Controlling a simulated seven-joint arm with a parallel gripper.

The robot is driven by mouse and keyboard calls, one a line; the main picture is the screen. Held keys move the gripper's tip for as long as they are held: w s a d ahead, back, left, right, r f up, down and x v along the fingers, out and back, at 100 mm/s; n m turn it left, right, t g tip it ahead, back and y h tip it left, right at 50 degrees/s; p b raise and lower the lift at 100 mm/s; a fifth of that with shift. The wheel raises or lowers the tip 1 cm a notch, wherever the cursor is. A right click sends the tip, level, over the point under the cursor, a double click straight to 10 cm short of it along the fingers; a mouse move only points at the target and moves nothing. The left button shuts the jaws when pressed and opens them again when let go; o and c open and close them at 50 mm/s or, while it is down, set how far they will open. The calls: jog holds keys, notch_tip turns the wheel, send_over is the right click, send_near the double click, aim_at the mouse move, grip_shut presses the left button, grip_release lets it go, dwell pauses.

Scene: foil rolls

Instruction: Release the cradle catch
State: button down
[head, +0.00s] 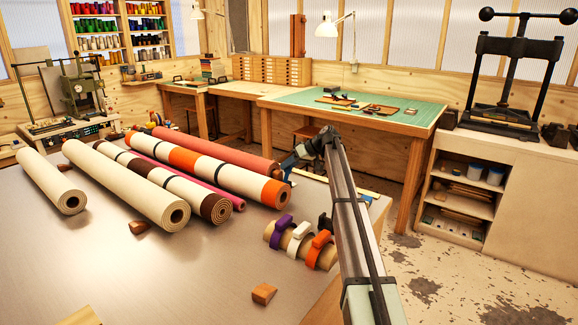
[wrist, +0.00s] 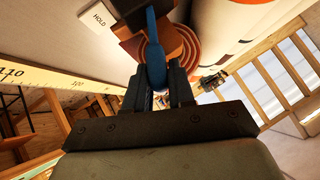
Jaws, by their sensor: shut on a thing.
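In the wrist view a blue lever (wrist: 153,48), which looks like the cradle catch, stands between the fingertips of my gripper (wrist: 163,82). My gripper is shut on it. A white label reading HOLD (wrist: 98,17) lies to the lever's left. Behind the lever are a dark block (wrist: 130,18) and the coiled end of a reddish roll (wrist: 186,45). In the head view my gripper (head: 292,160) is at the table's far right edge, by the ends of the red roll (head: 215,150) and the orange-banded roll (head: 205,168). The lever's pivot is hidden.
Several other rolls lie on the metal table (head: 110,265), including cream ones (head: 125,185). Wooden wedges (head: 264,293) and a tube with purple, white and orange clips (head: 298,240) lie nearer. A ruler strip (wrist: 40,77) runs along the table edge.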

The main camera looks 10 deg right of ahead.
aim_at(275, 173)
jog(key=shift+s+a, duration=0.1)
jog(key=shift+s+a+r+n+t+h, duration=0.3)
jog(key=shift+s+a+n+t+h, duration=0.2)
jog(key=shift+s+a+t+h, duration=0.15)
jog(key=shift+s+a+n+t+h, duration=0.55)
jog(key=shift+s+t+h, duration=0.15)
jog(key=shift+h, duration=0.15)
jog(key=shift+s+a+f+n+t+h, duration=0.15)
jog(key=shift+s+a+n+t+h, duration=0.5)
jog(key=shift+a+t+h, duration=0.15)
jog(key=shift+s+a+f+n+t+h, duration=0.15)
jog(key=shift+s+a+n+t+h, duration=0.2)
jog(key=shift+t, duration=0.2)
jog(key=c, duration=1)
grip_release()
jog(key=shift+c, duration=0.2)
